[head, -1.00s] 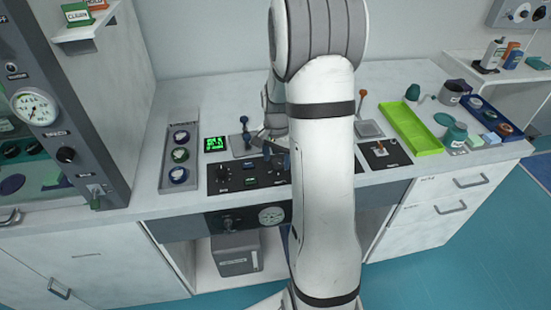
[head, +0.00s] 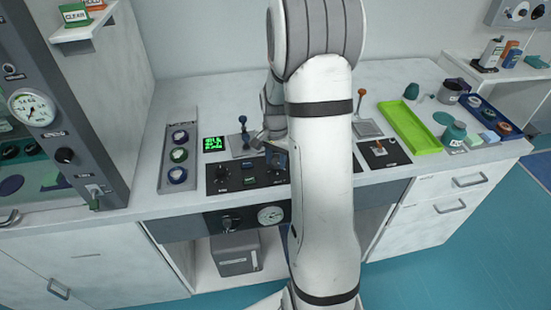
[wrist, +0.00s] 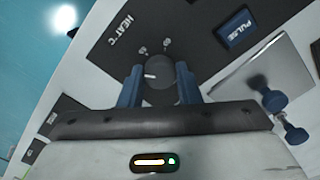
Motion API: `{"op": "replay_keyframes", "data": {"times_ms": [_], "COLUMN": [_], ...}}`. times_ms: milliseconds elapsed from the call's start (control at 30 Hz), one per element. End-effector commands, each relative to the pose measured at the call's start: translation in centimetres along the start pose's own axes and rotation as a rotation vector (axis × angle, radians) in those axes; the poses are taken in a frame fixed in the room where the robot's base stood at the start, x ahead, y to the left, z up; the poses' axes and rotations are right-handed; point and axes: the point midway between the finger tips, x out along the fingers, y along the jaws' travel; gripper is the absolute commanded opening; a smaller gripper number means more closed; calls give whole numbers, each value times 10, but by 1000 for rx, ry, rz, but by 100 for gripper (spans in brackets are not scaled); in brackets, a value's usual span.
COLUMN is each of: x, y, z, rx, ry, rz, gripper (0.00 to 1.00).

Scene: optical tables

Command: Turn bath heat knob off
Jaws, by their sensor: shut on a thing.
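The heat knob (wrist: 159,75) is a dark round knob on a black panel, near the "HEAT °C" lettering in the wrist view. A short white mark on it points to the left there. My gripper (wrist: 158,70) has its two blue fingers on opposite sides of the knob and is shut on it. In the head view my gripper (head: 276,158) is at the right part of the black control panel (head: 238,187), right of the blue button. It and my arm hide the knob there.
A blue PULSE button (wrist: 236,27) is beside the knob. A blue-topped lever (head: 243,121) stands close behind the panel, left of my gripper. A green display (head: 214,143) and a strip of round knobs (head: 178,156) lie farther left. A lime tray (head: 411,128) is at right.

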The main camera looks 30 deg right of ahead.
Motion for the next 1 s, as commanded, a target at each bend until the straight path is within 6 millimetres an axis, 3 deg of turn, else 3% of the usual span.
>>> {"op": "replay_keyframes", "data": {"times_ms": [367,1000], "x": [1,1], "y": [-1,0], "z": [-1,-2], "rx": [-125,-705], "ry": [2,3], "rz": [-3,-2], "gripper": [8,8]}}
